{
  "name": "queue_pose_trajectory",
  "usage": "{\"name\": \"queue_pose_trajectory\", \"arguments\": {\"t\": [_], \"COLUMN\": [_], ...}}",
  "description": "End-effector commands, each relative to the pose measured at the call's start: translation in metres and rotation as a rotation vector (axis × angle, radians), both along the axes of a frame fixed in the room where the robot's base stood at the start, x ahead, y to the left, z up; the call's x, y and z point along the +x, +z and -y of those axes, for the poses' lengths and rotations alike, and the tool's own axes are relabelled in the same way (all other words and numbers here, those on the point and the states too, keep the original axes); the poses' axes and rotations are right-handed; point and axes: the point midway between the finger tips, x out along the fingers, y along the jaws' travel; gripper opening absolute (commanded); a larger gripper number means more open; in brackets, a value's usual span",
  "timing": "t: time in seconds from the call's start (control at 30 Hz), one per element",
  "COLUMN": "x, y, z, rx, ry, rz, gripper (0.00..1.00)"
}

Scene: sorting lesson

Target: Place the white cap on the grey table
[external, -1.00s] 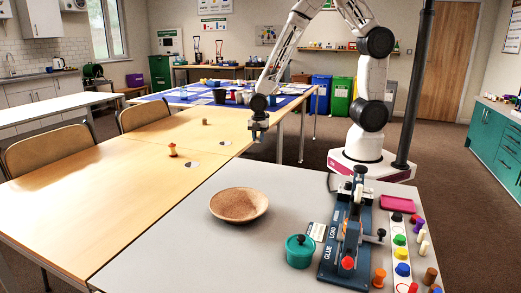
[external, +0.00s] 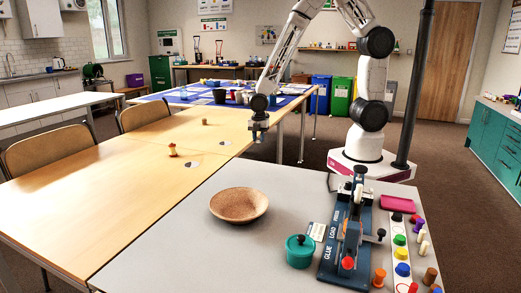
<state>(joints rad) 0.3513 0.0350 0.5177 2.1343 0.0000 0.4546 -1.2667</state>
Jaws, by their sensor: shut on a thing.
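My gripper (external: 258,137) hangs over the far left part of the grey table's surroundings, near the right edge of the wooden table. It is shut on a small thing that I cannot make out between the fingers. I cannot pick out the white cap for certain. The grey table (external: 170,250) fills the front, with its left part bare. A white strip (external: 401,255) at its right carries a row of coloured caps, among them a green cap (external: 400,240) and a blue cap (external: 403,269).

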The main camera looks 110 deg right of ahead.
Motion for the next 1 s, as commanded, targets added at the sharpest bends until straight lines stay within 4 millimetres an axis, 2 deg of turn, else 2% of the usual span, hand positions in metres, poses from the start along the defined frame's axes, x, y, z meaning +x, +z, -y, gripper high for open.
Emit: {"name": "queue_pose_trajectory", "arguments": {"t": [0.27, 0.67, 1.0], "x": [-0.003, -0.019, -0.043], "y": [0.001, 0.003, 0.004], "z": [-0.03, -0.103, -0.161], "rx": [0.0, -0.001, 0.0], "ry": [0.107, 0.397, 0.654], "rz": [0.0, 0.001, 0.0], "gripper": [0.05, 0.05, 0.05]}}
